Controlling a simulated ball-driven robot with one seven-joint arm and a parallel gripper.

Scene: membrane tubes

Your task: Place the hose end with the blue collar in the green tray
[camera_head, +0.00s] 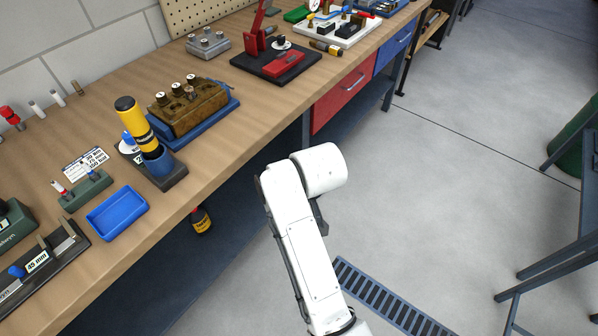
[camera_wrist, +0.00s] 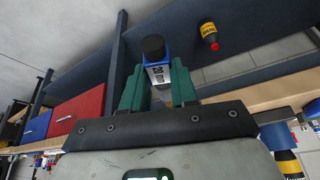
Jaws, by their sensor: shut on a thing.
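In the wrist view my gripper (camera_wrist: 158,88) has two green fingers closed on a small piece (camera_wrist: 158,74) with a black round end, a blue band and a white label with print too small to read. It sits upright between the fingertips. I cannot tell whether it is a hose end. In the head view my gripper is hidden behind my white arm, which is in front of the bench.
The wooden bench (camera_head: 225,140) holds a blue tray (camera_head: 117,213), a brown block on a blue base (camera_head: 188,105), a yellow-and-black tool in a blue holder (camera_head: 139,127) and a red press (camera_head: 262,45). A yellow-labelled bottle (camera_head: 201,221) stands below the bench.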

